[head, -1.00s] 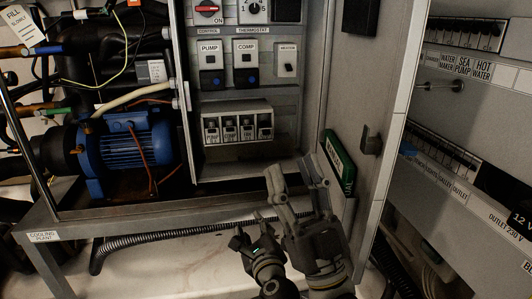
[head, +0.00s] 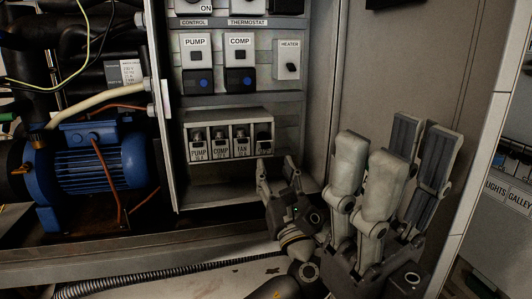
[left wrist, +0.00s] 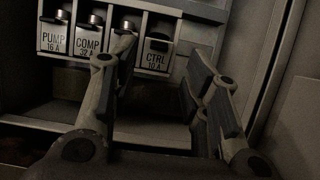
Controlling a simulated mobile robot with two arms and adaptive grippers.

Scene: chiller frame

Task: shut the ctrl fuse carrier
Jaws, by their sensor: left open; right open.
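The ctrl fuse carrier (head: 264,136) is the rightmost in the fuse row, partly hidden by my left gripper in the head view. In the left wrist view the ctrl carrier (left wrist: 156,60) has its label lower than its neighbours' and a dark gap above it; I cannot tell how far it tilts. My left gripper (head: 276,163) is open just below and in front of it. In the left wrist view the fingers of my left gripper (left wrist: 160,57) stand to either side of the carrier, with no clear contact. My right gripper (head: 394,145) is open and empty in the right foreground.
The pump (head: 197,146), comp (head: 220,144) and fan (head: 241,143) carriers sit left of ctrl. Pump and comp switches (head: 240,60) are above. A blue motor (head: 95,160) stands left, and a cabinet wall (head: 350,80) rises right of the row.

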